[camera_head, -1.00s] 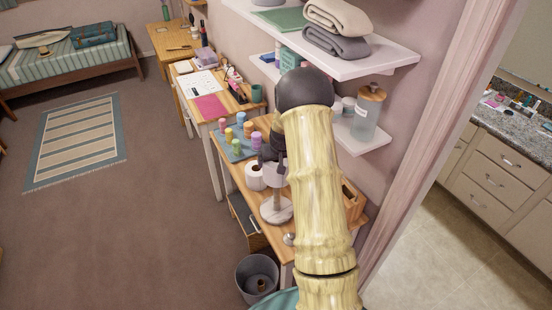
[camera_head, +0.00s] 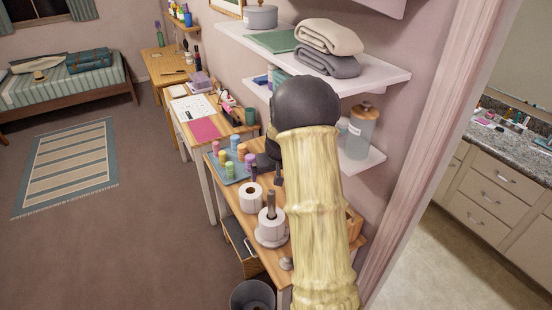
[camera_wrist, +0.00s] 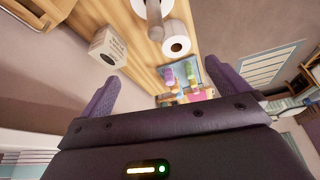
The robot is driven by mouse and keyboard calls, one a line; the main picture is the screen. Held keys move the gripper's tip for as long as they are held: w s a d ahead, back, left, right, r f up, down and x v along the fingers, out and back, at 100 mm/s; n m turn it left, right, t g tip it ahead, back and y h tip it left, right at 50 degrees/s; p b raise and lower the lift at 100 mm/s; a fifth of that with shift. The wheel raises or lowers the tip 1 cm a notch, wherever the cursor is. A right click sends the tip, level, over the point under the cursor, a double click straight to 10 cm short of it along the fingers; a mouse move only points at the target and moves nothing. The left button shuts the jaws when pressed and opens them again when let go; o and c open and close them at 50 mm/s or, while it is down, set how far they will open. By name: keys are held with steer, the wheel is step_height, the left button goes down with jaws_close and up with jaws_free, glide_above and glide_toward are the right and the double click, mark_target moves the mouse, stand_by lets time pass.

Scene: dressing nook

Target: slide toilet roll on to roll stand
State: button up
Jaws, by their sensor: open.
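The roll stand (camera_head: 271,199) is on the wooden table, with its post upright. A white toilet roll (camera_head: 271,225) sits low around the post, near the round base; the post top sticks out above it. In the wrist view, the post (camera_wrist: 154,18) and part of that roll (camera_wrist: 139,6) show at the top edge. A second toilet roll (camera_head: 251,199) stands beside the stand, and also shows in the wrist view (camera_wrist: 176,42). My gripper (camera_wrist: 162,88) is open and empty, apart from both rolls. In the head view my arm hides most of it.
A blue tray with several coloured bottles (camera_head: 229,169) stands behind the rolls. A printed box (camera_wrist: 108,47) is on the table. Shelves (camera_head: 372,84) with towels and a jar hang close right of my arm. A grey bin (camera_head: 252,297) stands on the floor.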

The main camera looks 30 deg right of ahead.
steer(key=b+v, duration=0.2)
steer(key=v, duration=0.8)
steer(key=shift+r, duration=0.15)
stand_by(0.9)
steer(key=s+a+f+n+g, duration=0.1)
steer(key=s+a+f, duration=0.2)
steer(key=s+a, duration=0.5)
steer(key=s+a+f+g, duration=0.1)
steer(key=s+a+f, duration=0.3)
steer(key=s+a, duration=0.4)
steer(key=s, duration=0.5)
steer(key=shift+s+a+n+y, duration=0.35)
steer(key=shift+a+n+y, duration=0.05)
